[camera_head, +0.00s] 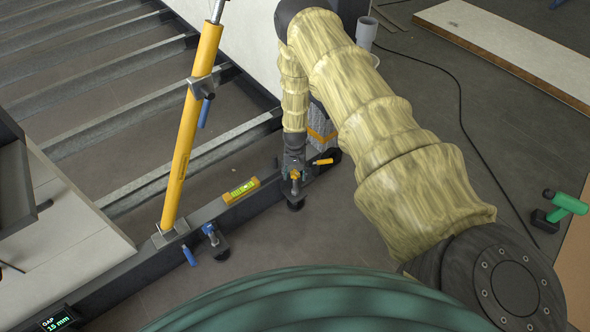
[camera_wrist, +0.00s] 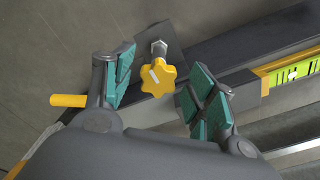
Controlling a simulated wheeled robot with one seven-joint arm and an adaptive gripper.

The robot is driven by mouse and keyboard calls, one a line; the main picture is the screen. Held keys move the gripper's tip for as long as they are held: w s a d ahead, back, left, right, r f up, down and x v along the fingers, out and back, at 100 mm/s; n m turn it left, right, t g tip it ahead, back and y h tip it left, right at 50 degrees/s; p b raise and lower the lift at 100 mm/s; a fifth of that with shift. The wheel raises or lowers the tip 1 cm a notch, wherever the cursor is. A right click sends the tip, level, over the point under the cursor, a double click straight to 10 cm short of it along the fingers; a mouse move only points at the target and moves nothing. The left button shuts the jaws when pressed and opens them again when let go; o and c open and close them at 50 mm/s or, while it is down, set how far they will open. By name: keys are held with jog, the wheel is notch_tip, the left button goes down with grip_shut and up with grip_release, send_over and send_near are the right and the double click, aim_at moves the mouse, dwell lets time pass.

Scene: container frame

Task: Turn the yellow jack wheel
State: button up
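The yellow jack wheel (camera_wrist: 157,76), a small lobed knob with a white mark, sits on a metal bolt at a dark plate in the wrist view. My gripper (camera_wrist: 162,85) is open, with its green-padded fingers on either side of the wheel. A gap shows at the left finger; the right pads are very close, and I cannot tell whether they touch. In the head view the wheel (camera_head: 294,174) is small and partly hidden by my gripper (camera_head: 296,168). A yellow handle (camera_wrist: 69,100) shows beside the left finger, and also in the head view (camera_head: 322,161).
A spirit level (camera_head: 241,190) lies on the dark frame beam, left of my gripper. A yellow prop (camera_head: 190,130) leans over the beam, near a blue-handled clamp (camera_head: 213,240). A display (camera_head: 58,321) reads "GAP 15 mm". A green tool (camera_head: 563,207) lies right.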

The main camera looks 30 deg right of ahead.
aim_at(295, 174)
jog(key=shift+r, duration=0.1)
notch_tip(295, 174, up, 12)
dwell(0.9)
dwell(0.5)
